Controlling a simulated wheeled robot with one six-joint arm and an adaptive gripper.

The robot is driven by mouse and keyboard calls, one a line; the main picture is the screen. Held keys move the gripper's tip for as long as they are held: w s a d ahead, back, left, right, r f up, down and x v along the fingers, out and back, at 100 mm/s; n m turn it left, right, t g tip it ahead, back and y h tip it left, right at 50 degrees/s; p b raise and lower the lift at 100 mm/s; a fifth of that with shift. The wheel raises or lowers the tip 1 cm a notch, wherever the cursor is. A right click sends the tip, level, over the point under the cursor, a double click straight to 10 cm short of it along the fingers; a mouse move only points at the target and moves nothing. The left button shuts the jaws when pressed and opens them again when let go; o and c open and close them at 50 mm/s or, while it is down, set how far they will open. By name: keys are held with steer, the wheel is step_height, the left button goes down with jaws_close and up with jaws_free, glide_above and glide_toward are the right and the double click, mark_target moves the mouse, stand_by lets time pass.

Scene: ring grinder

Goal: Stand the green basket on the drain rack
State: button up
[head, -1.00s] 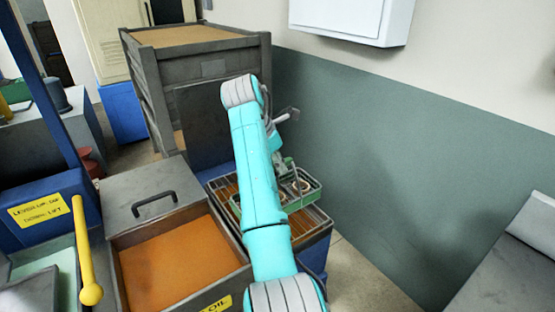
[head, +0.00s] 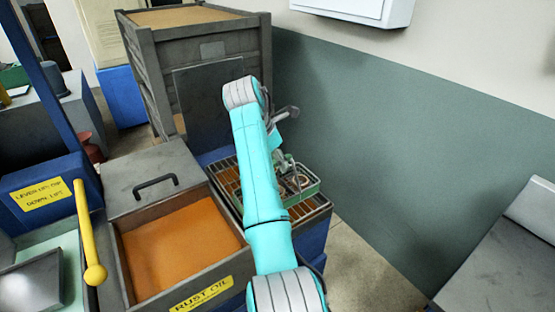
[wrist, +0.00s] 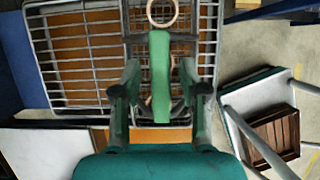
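The green basket (head: 304,192) is a shallow wire tray carrying rings, in the head view. It is over the right part of the drain rack (head: 222,178), a grid of metal bars. Whether its bottom touches the bars cannot be told. My gripper (wrist: 161,72) points down at the basket, its fingers either side of the green handle (wrist: 160,85), and is shut on it; the exact contact is hard to see. One ring (wrist: 162,10) and the rack grid (wrist: 85,60) show in the wrist view. My arm hides part of basket and rack in the head view.
A rust oil tank (head: 180,250) with an open top stands left of the rack. A tall slatted crate (head: 205,70) stands behind it. A green-grey wall (head: 400,150) rises to the right. A yellow lever (head: 86,230) stands at the left. Floor is free right of the rack.

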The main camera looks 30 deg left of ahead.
steer(key=shift+f, duration=0.1)
step_height(320, 180, up, 10)
stand_by(0.6)
steer(key=shift+s+d, duration=0.1)
